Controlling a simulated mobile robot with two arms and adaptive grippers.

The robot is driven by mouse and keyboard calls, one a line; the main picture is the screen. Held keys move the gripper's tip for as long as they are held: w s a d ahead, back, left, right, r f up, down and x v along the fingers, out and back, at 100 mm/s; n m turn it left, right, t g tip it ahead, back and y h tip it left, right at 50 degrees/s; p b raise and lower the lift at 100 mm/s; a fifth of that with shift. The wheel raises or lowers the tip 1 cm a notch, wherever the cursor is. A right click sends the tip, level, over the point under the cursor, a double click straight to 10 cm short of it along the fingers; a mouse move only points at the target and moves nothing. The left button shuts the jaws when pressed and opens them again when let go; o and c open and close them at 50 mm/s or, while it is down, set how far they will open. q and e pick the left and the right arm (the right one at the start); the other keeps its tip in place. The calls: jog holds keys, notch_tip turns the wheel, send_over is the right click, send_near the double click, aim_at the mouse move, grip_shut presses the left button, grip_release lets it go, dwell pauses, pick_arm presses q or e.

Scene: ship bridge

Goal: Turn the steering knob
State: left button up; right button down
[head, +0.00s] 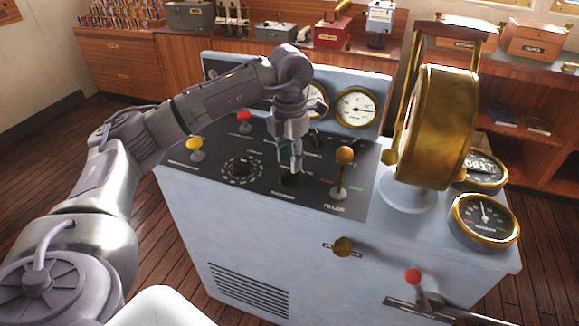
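A small black knob (289,181) sits on the dark panel of the console, just under my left gripper (291,163). My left gripper points straight down, with its fingertips at the top of this knob. I cannot tell whether the fingers touch or grip it. The label in front of it is too small to read. A round black dial knob (241,168) with a ring of pale marks sits to its left, clear of the gripper. I cannot tell from the labels which knob is the steering one. My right gripper is out of view.
The console (245,245) carries a yellow-knobbed lever (195,147), a red-knobbed lever (244,118) and a brass-knobbed lever (344,158) close right of the gripper. A large brass telegraph (434,125) stands further right. Gauges (357,108) line the raised back panel.

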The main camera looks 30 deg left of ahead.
pick_arm(q)
notch_tip(320, 180, up, 8)
jog(key=shift+r, duration=0.25)
jog(key=shift+f, duration=0.1)
dwell(0.4)
